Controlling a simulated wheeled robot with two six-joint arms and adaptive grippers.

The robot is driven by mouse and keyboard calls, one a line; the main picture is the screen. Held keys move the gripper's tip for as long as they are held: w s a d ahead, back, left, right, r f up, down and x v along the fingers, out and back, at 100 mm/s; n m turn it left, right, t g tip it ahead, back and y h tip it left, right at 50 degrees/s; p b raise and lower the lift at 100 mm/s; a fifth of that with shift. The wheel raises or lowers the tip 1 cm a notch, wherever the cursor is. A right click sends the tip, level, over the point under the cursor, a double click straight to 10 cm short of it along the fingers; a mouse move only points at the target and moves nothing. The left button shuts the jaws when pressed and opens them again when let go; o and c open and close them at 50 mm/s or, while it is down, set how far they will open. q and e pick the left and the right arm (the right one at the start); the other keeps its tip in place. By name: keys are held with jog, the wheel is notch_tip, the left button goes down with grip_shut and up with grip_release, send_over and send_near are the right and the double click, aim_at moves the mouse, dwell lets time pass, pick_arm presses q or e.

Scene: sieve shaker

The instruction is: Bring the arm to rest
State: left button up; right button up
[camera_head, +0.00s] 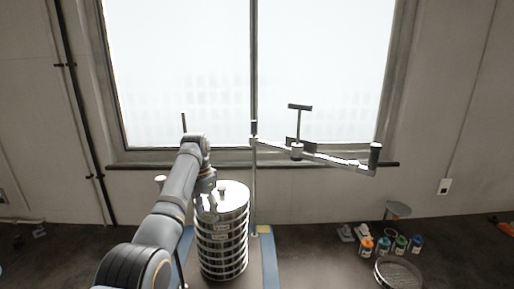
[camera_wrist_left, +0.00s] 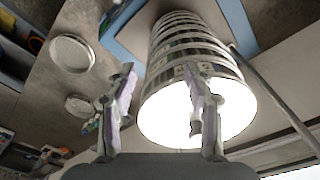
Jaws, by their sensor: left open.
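A stack of round metal sieves (camera_head: 222,240) stands upright on the shaker base in the head view, with a bright, shiny lid on top. The stack also shows in the left wrist view (camera_wrist_left: 190,45), its lid end towards the camera. My left gripper (camera_head: 212,190) is close to the lid, partly hidden by my own arm in the head view. In the left wrist view my left gripper (camera_wrist_left: 160,80) has its two fingers spread, with nothing held between them. Whether a finger touches the lid cannot be told. My right gripper is in no view.
A clamp bar (camera_head: 335,160) with a T-shaped handle (camera_head: 299,118) sits above and right of the stack, on a thin rod (camera_head: 253,190). A loose round sieve (camera_head: 398,273) and several small bottles (camera_head: 383,246) lie at the right. A window is behind.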

pick_arm(q)
jog(key=s+a+f+n, duration=0.1)
jog(key=s+a+f, duration=0.1)
jog(key=s+f, duration=0.45)
jog(key=s+a+f+n+t, duration=0.1)
jog(key=s+a+f+n, duration=0.15)
jog(key=f, duration=0.75)
jog(key=s+a+f+n, duration=0.1)
jog(key=s+a+f, duration=0.2)
jog(key=s+f, duration=0.35)
jog(key=s+a+n+t+y, duration=0.1)
jog(key=s+n+t, duration=0.1)
jog(key=s, duration=1.9)
notch_tip(320, 180, down, 34)
jog(key=s+a+g+b, duration=0.1)
jog(key=s+a+b, duration=0.2)
jog(key=b, duration=0.4)
jog(key=s+f+g+b, duration=0.1)
jog(key=s+f+b, duration=0.5)
jog(key=s+f, duration=1.2)
notch_tip(320, 180, down, 4)
jog(key=shift+s+a+f+n, duration=0.15)
jog(key=shift+a+f+n, duration=0.05)
jog(key=shift+a+n, duration=0.2)
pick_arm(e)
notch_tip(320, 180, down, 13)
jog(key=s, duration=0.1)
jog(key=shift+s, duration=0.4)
